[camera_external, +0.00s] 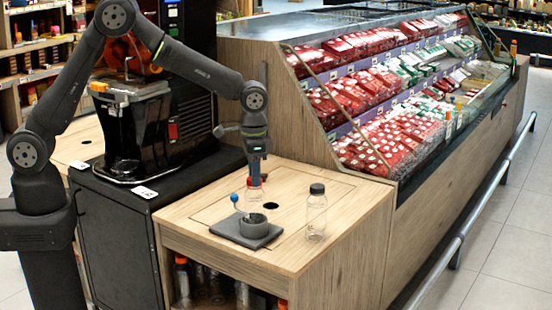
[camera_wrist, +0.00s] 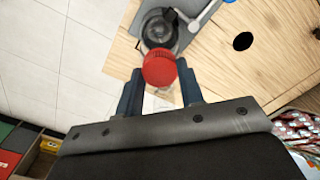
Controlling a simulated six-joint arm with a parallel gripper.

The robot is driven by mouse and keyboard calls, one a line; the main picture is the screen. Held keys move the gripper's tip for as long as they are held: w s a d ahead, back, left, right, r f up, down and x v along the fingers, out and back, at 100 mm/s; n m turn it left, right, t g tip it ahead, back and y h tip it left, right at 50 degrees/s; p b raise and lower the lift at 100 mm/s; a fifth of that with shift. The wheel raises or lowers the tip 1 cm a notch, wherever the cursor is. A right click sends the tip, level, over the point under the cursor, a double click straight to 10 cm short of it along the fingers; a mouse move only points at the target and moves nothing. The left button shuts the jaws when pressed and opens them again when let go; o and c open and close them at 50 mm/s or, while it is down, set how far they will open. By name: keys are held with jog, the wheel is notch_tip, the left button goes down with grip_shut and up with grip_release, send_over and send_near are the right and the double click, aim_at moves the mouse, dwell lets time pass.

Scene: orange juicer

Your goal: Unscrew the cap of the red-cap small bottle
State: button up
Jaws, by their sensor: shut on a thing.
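The small clear bottle (camera_external: 254,198) with the red cap (camera_wrist: 158,68) is upright under my gripper (camera_external: 254,176). My gripper points down and is shut on the red cap. In the wrist view the cap sits between the two dark fingertips of my gripper (camera_wrist: 160,84). The bottle is directly over or in a round grey holder (camera_external: 254,226) on a dark base plate (camera_external: 228,232). I cannot tell whether the bottle's bottom rests inside the holder. A lever with a blue knob (camera_external: 234,197) rises at the holder's left side.
A larger clear bottle with a dark cap (camera_external: 316,212) stands right of the holder on the wooden counter (camera_external: 350,200). The counter has a round dark hole (camera_external: 271,205). The black juicer (camera_external: 135,125) is left, and a chilled display of packs (camera_external: 375,90) is behind right.

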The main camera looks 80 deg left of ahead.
jog(key=shift+n, duration=1.2)
jog(key=n, duration=0.2)
jog(key=shift+n, duration=0.4)
jog(key=shift+r, duration=0.35)
jog(key=shift+r, duration=0.75)
jog(key=shift+r, duration=0.1)
jog(key=shift+r, duration=1.95)
